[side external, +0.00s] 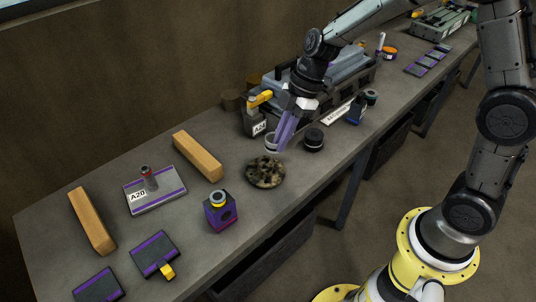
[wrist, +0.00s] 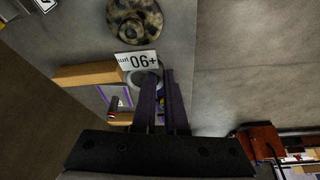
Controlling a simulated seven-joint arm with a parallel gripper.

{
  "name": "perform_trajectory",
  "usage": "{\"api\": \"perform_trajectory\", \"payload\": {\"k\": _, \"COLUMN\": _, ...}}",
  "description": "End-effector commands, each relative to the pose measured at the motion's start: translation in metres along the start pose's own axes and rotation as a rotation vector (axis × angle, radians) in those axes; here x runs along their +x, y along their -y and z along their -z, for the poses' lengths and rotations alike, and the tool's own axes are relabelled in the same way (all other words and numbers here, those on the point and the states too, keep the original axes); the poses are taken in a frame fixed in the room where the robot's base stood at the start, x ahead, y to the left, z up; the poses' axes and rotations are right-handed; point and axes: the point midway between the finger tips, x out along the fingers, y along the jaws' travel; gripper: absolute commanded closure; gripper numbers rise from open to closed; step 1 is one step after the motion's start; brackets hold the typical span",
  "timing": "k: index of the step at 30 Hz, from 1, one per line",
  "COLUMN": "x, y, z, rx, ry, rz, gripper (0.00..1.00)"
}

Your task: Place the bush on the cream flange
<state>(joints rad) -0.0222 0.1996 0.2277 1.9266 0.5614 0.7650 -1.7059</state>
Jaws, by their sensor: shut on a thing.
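My gripper (side external: 280,146) has long purple fingers and is shut on a pale grey ring, which I take for the bush (side external: 271,141). In the wrist view the bush (wrist: 133,77) sits at the fingertips (wrist: 158,74), partly hidden by them, beside a white tag reading "+90 µm" upside down. A round mottled cream, brown and black disc (side external: 265,172) lies on the bench just in front of the gripper; it also shows at the top of the wrist view (wrist: 135,20). I cannot tell for certain whether this disc is the cream flange.
Wooden bars (side external: 198,156), an A20 plate with a post (side external: 154,191), and dark pads (side external: 154,255) lie left. A black cylinder (side external: 313,140) and an engine block (side external: 345,75) stand near the gripper.

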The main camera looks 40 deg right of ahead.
Motion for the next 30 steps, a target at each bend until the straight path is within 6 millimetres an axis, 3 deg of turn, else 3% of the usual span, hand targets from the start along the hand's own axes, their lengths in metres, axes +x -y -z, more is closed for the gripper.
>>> {"api": "perform_trajectory", "payload": {"k": 6, "x": 0.034, "y": -0.023, "z": -0.001, "rx": 0.0, "ry": 0.001, "rz": 0.002, "gripper": 1.0}}
{"api": "perform_trajectory", "payload": {"k": 14, "x": 0.048, "y": -0.033, "z": -0.001, "rx": 0.001, "ry": 0.0, "rz": 0.0, "gripper": 1.0}}
{"api": "perform_trajectory", "payload": {"k": 20, "x": 0.073, "y": -0.033, "z": -0.012, "rx": 0.002, "ry": 0.001, "rz": 0.003, "gripper": 1.0}}
{"api": "perform_trajectory", "payload": {"k": 30, "x": 0.077, "y": -0.033, "z": -0.014, "rx": 0.0, "ry": 0.0, "rz": -0.001, "gripper": 1.0}}
